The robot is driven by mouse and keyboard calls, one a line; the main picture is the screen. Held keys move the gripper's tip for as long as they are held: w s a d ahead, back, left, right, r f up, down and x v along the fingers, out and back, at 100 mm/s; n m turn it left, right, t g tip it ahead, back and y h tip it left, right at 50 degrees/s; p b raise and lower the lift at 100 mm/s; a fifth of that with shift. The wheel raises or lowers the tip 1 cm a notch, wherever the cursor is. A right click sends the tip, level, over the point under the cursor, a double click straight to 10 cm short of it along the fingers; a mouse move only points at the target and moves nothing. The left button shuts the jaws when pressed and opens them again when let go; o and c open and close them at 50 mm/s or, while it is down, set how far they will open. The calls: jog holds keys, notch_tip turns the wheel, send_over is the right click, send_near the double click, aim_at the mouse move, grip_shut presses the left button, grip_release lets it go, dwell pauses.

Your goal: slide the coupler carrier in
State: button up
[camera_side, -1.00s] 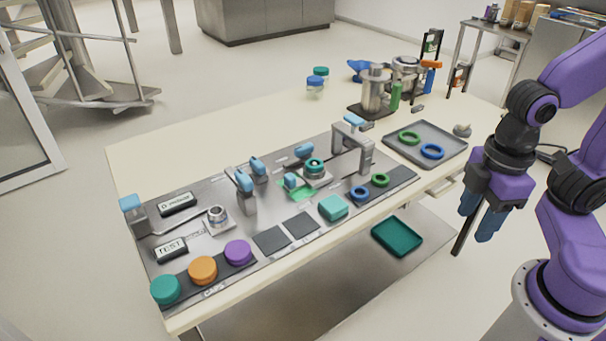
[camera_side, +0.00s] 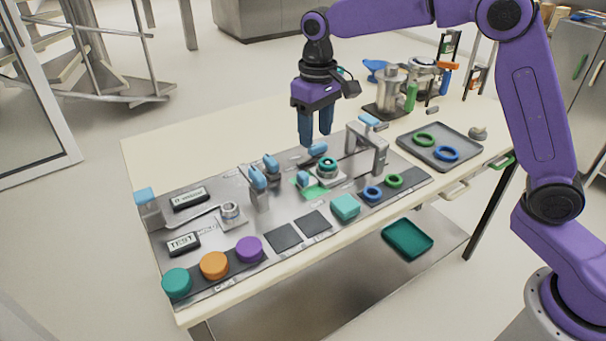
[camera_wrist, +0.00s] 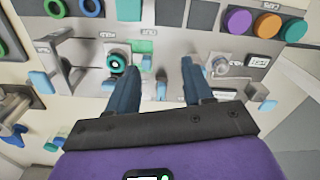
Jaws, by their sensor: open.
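The coupler carrier (camera_side: 328,178) looks like a small metal block bearing a round coupler with a teal-green ring (camera_side: 327,164). It sits on the grey fixture plate beside a bright green patch (camera_side: 312,188). In the wrist view the ringed coupler (camera_wrist: 116,64) lies left of my fingers, with the green patch (camera_wrist: 142,46) near it. A blue-tipped handle (camera_side: 303,179) stands close to the carrier's left. My gripper (camera_side: 316,139) points down above the plate's back part. Its blue fingers are apart and empty, also in the wrist view (camera_wrist: 162,63).
Blue-tipped clamps (camera_side: 258,180) stand left of the carrier. A metal bridge (camera_side: 381,150) stands at its right. A teal block (camera_side: 345,206) and blue and green rings lie in front. A grey tray (camera_side: 440,158) holds two rings. The table's back left is clear.

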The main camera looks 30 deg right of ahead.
aim_at(304, 174)
jog(key=w+d+f+m, duration=0.2)
jog(key=w+d+m, duration=0.1)
jog(key=w, duration=0.6)
notch_tip(304, 174, down, 17)
jog(key=shift+w+a+f, duration=0.1)
jog(key=shift+f, duration=0.1)
grip_shut()
